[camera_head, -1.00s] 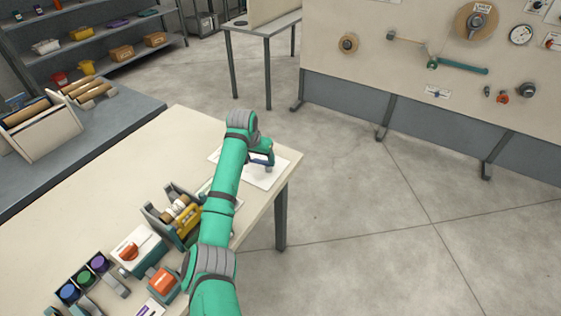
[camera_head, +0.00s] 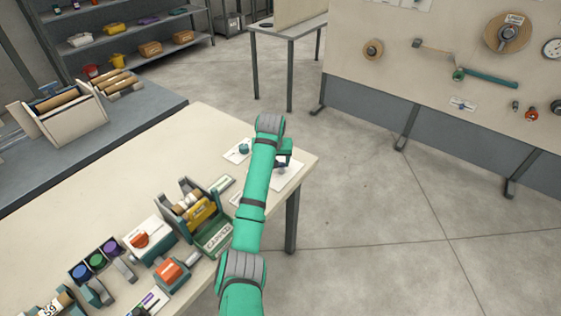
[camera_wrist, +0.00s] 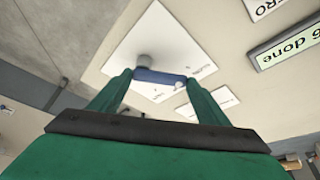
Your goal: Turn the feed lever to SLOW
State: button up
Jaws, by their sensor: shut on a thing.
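In the head view my gripper (camera_head: 283,159) is low over the white plate (camera_head: 290,178) at the table's far right corner. My own arm hides part of the plate, and the lever's exact setting is unclear.
A green display reading "6 done" (camera_wrist: 288,48) lies beside the plate. The floor right of the table is clear.

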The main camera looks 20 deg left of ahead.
dwell(0.3)
jog(key=o, duration=1.5)
jog(key=shift+r, duration=0.1)
jog(key=v, duration=1)
jog(key=shift+s+d+r, duration=0.1)
jog(key=shift+r, duration=0.25)
